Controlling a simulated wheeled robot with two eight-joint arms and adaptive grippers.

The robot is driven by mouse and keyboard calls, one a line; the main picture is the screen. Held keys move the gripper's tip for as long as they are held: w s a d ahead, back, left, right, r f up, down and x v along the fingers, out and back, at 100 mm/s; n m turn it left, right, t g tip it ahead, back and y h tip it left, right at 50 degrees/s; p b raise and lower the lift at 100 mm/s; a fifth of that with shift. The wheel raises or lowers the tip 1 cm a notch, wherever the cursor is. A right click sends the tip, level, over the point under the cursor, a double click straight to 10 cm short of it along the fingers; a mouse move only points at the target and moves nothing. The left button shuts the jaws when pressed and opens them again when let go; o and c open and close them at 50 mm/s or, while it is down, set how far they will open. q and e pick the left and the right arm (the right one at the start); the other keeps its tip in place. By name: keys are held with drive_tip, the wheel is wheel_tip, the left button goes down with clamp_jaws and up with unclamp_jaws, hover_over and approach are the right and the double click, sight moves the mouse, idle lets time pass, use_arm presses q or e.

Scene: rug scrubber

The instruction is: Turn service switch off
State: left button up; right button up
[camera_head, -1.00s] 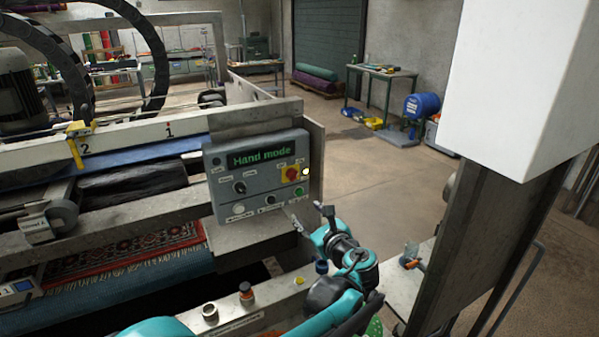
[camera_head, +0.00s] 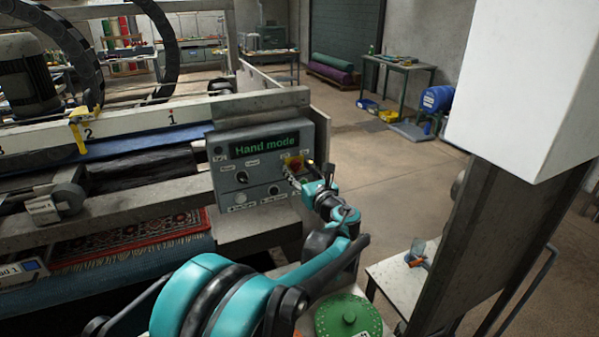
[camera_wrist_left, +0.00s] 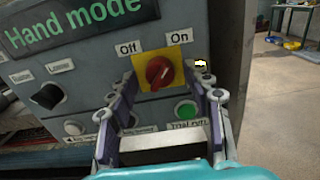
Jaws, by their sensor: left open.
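The service switch is a red rotary knob on a yellow plate, marked Off at left and On at right; it shows in the left wrist view (camera_wrist_left: 159,72) and partly in the head view (camera_head: 292,162). Its pointer mark leans toward the upper right, on the On side. It sits on the grey control panel (camera_head: 258,175), whose display (camera_head: 265,146) reads "Hand mode". My left gripper (camera_wrist_left: 167,88) is open, its fingers on either side of the knob, with no clear contact visible. In the head view, the left gripper (camera_head: 309,175) covers the panel's lower right. My right gripper is not in view.
A black selector knob (camera_wrist_left: 47,96) is on the panel's left. A pale lamp (camera_wrist_left: 201,64) is at the right. Open floor (camera_head: 390,175) lies right of the machine.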

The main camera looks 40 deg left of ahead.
use_arm(q)
drive_tip(key=shift+c, duration=0.2)
clamp_jaws()
drive_tip(key=n+p, duration=0.1)
drive_tip(key=n, duration=0.2)
drive_tip(key=n+p, duration=0.1)
drive_tip(key=n, duration=0.3)
drive_tip(key=shift+w+n, duration=0.1)
drive_tip(key=shift+n, duration=0.2)
drive_tip(key=n, duration=0.4)
drive_tip(key=shift+d+r+p, duration=0.1)
drive_tip(key=shift+p, duration=0.2)
drive_tip(key=shift+n, duration=2.1)
